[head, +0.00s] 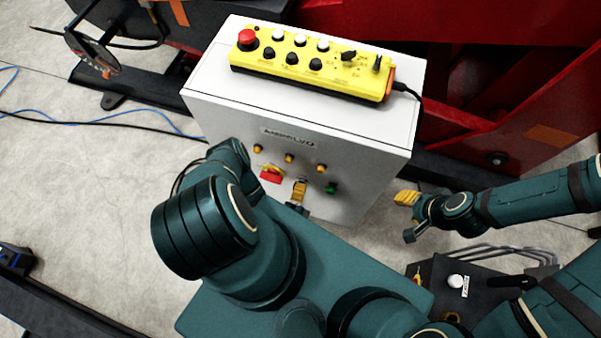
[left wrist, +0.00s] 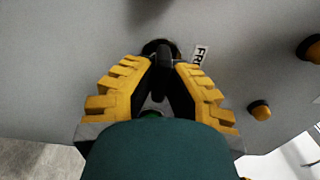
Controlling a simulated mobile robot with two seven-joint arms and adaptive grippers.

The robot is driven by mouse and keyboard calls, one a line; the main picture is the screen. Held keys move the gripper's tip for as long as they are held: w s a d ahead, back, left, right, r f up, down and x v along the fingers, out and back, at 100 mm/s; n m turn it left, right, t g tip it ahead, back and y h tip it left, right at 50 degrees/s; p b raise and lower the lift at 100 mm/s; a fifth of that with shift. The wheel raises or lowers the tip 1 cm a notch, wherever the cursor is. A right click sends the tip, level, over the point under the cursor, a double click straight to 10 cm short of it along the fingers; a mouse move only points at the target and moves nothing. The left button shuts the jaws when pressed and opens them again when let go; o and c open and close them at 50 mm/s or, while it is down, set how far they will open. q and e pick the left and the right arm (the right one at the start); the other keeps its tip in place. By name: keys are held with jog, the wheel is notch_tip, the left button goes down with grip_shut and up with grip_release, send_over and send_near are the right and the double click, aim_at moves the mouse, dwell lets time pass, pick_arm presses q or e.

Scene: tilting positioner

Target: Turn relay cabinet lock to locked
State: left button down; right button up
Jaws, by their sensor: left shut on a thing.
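The relay cabinet (head: 300,115) is a light grey box with small controls on its front. My left gripper (head: 299,190) is at that front, between a red switch on a yellow plate (head: 271,175) and a green knob (head: 331,188). In the left wrist view, my left gripper (left wrist: 162,82) is shut on a small black upright knob (left wrist: 163,58), seemingly the lock. A partly hidden white label starting "FR" (left wrist: 201,56) is beside it. The fingers hide much of the knob, and I cannot read its setting. My right gripper (head: 408,216) is right of the cabinet, apart from it, its fingers seemingly spread and empty.
A yellow control pendant (head: 312,62) lies on the cabinet top, its cable over the right edge. Amber lamps (head: 289,158) line the front. Red machinery (head: 490,90) stands behind. A dark box with a white button (head: 455,281) is at lower right.

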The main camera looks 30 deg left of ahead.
aim_at(303, 171)
pick_arm(q)
jog(key=shift+w+a, duration=0.1)
jog(key=c, duration=1)
grip_release()
jog(key=shift+r, duration=0.15)
jog(key=o, duration=0.5)
jog(key=r, duration=0.7)
jog(key=shift+w+a+r, duration=0.1)
jog(key=shift+w+a, duration=0.05)
jog(key=shift+w, duration=0.05)
jog(key=shift+s+r, duration=0.2)
jog(key=shift+r, duration=0.4)
jog(key=shift+s+r, duration=0.15)
jog(key=shift+r, duration=0.45)
jog(key=c, duration=0.5)
jog(key=shift+w+r, duration=0.15)
jog(key=shift+w, duration=0.1)
jog(key=shift+s, duration=0.1)
